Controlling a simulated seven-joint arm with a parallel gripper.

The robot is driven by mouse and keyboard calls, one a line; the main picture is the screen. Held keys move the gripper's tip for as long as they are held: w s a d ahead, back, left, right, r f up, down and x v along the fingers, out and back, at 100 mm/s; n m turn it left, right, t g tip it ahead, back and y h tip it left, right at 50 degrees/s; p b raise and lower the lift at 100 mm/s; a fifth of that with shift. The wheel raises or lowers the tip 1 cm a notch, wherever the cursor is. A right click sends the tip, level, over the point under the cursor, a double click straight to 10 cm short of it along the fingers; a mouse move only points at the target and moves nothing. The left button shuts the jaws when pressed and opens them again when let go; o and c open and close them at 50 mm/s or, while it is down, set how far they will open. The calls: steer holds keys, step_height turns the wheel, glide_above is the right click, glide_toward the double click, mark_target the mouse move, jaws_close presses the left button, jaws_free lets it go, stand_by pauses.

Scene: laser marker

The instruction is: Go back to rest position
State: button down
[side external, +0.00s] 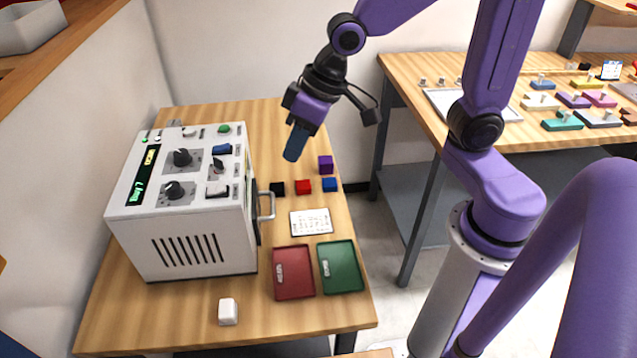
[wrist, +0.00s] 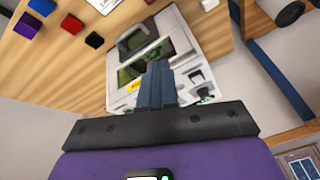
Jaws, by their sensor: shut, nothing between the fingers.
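My gripper (side external: 293,156) is in the air above the far part of the wooden table, to the right of the white laser marker (side external: 205,235). Its blue fingers are together with nothing between them. In the wrist view my gripper (wrist: 157,68) also shows shut, pointing toward the machine's white body (wrist: 118,75). The gripper is apart from the machine and from the cubes.
Black (side external: 277,188), red (side external: 304,187), blue (side external: 330,185) and purple (side external: 325,165) cubes lie below my gripper. A printed card (side external: 311,222), a red tray (side external: 293,290), a green tray (side external: 341,284) and a white block (side external: 228,312) are nearer. A metal handle (side external: 268,206) sticks out from the machine.

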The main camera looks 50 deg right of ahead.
steer(key=s+d+f+n+g+h, duration=0.1)
steer(key=s+d+n, duration=0.3)
steer(key=s, duration=0.4)
steer(key=s+d+f+n+g+h, duration=0.1)
steer(key=s+d+n, duration=0.3)
steer(key=s, duration=0.5)
steer(key=shift+g+h, duration=0.4)
steer(key=shift+g, duration=0.2)
stand_by(1.0)
